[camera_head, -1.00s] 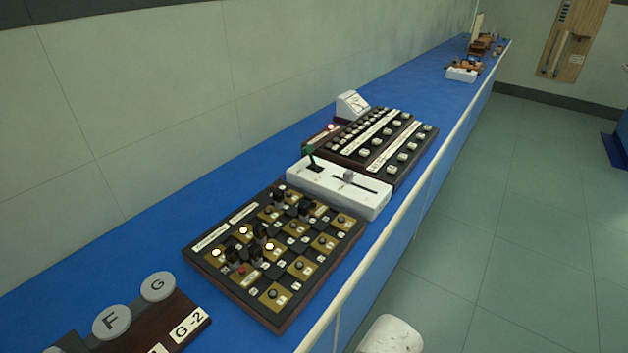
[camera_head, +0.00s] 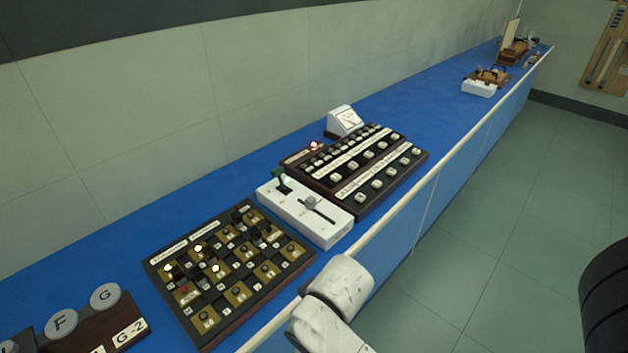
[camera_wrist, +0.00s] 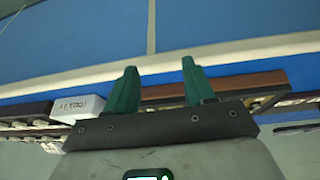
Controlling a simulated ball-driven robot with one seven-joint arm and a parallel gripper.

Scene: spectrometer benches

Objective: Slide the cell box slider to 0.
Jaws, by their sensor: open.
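The cell box is the white box (camera_head: 322,233) on the blue bench, with a grey slider knob (camera_head: 311,202) in a dark slot on its top. The knob sits near the left end of the slot's visible length. The scale marks are too small to read. In the wrist view the white box end (camera_wrist: 78,107) shows left of my gripper (camera_wrist: 157,85). The gripper's two green fingers are apart with nothing between them.
A dark board with brass squares and plugs (camera_head: 195,324) lies in front of the box. A dark switch panel (camera_head: 358,198) stands close behind it, with a white meter (camera_head: 345,121) beyond. The bench's pale front edge (camera_head: 415,190) borders open floor.

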